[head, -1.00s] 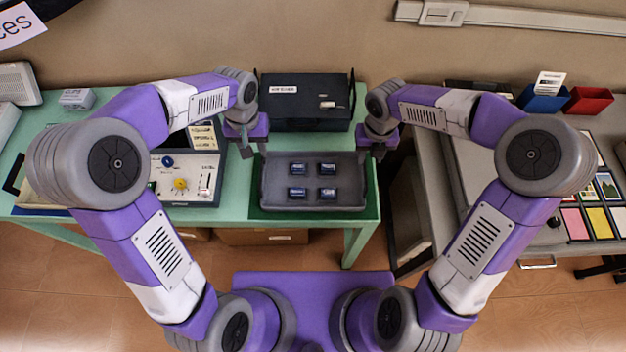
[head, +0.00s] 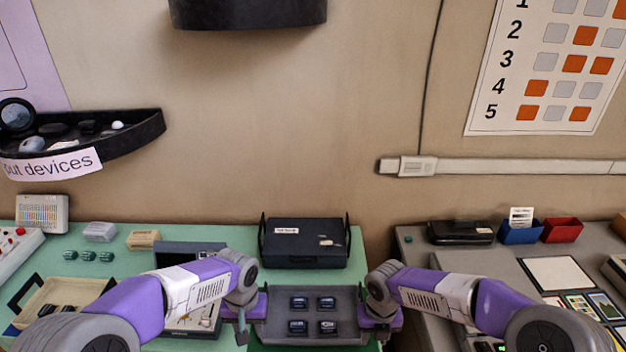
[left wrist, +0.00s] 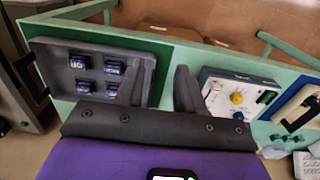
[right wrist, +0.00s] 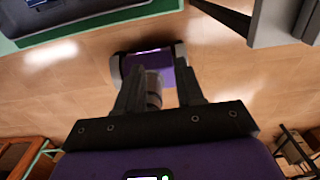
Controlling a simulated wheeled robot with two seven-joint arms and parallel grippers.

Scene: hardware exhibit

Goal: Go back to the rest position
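My left gripper (head: 243,322) is beside the left edge of a grey tray (head: 345,292). Its two fingers stand apart and empty in the left wrist view (left wrist: 163,70). My right gripper (head: 381,326) is beside the tray's right edge. Its fingers are also apart, with only floor and my purple base behind them in the right wrist view (right wrist: 160,72). Several small dark blue blocks (head: 299,303) sit in the tray, which rests on the green table (head: 190,236).
A dark box (head: 305,245) stands behind the tray. A white panel with knobs (left wrist: 232,98) lies to the tray's left. The grey table (head: 425,262) on the right holds a blue bin (head: 520,235) and a red bin (head: 562,231). A gap separates the tables.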

